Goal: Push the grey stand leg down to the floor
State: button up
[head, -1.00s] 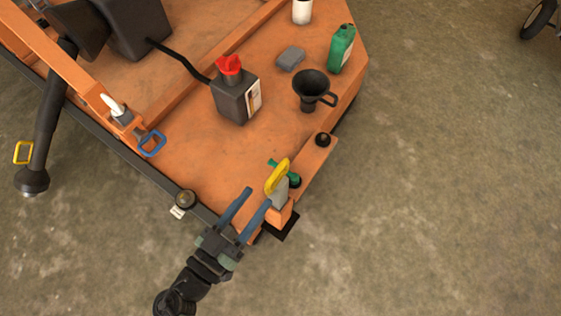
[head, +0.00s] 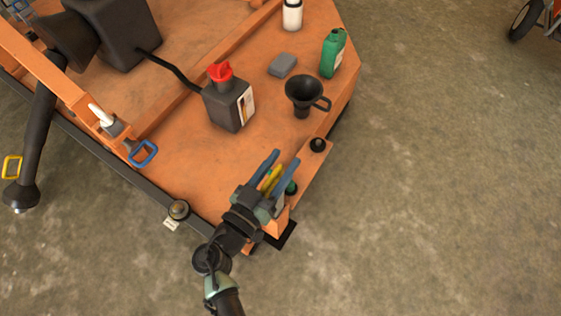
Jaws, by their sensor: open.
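The grey stand leg (head: 280,204) is at the near right corner of the orange machine deck, mostly hidden by my gripper. A yellow handle (head: 271,178) shows at its top. A green piece (head: 291,187) sits beside it. A black foot plate (head: 286,235) shows below the corner; I cannot tell how far it is from the floor. My gripper (head: 286,157) is open, with its two blue fingers on either side of the yellow handle. I cannot tell whether they touch it.
The orange deck (head: 190,160) holds a dark jug with a red cap (head: 228,104), a black funnel (head: 304,93), a grey block (head: 283,64), a green bottle (head: 333,54) and a white bottle (head: 292,15). Open concrete floor (head: 430,180) lies to the right.

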grip_shut()
jog(key=shift+s+d, duration=0.1)
dwell(1.2)
